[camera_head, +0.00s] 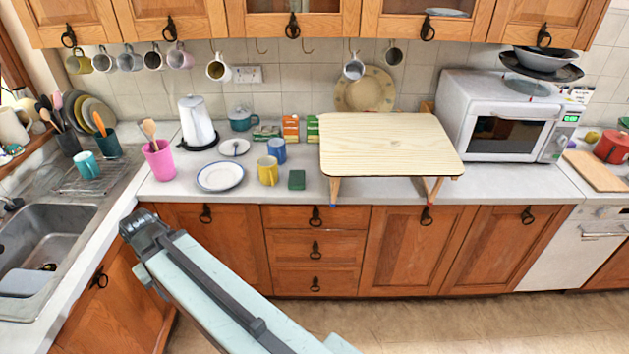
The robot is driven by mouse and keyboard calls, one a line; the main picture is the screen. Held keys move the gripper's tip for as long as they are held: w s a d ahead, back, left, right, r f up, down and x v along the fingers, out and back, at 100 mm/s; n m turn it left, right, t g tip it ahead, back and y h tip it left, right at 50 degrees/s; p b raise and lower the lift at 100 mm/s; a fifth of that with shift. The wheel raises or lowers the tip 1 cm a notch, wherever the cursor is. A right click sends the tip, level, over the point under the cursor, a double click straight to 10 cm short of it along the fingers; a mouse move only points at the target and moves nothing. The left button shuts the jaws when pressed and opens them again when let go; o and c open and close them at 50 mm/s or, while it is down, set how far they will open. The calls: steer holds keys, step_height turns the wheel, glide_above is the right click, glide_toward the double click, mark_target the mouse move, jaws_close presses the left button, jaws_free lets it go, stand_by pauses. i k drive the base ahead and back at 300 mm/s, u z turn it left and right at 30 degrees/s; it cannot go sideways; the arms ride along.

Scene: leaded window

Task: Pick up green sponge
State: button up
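A dark green block that looks like the green sponge (297,180) sits on the counter near its front edge. It is just right of a yellow mug (267,170) and left of a small wooden table's legs. My arm reaches up from the bottom of the picture, and its dark end, my gripper (138,222), is to the left of and lower in the picture than the sponge, well apart from it. The fingers are too small and dark to tell whether they are open. I see nothing held in them.
A blue mug (277,150) and a white plate (220,176) are left of the sponge. The light wooden table (390,143) stands to its right. A pink cup (158,160) holds utensils. A sink (55,245) is at left. The counter strip before the sponge is clear.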

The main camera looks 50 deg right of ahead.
mark_target(297, 177)
steer(key=z, duration=0.1)
steer(key=i, duration=1.5)
steer(key=u, duration=0.05)
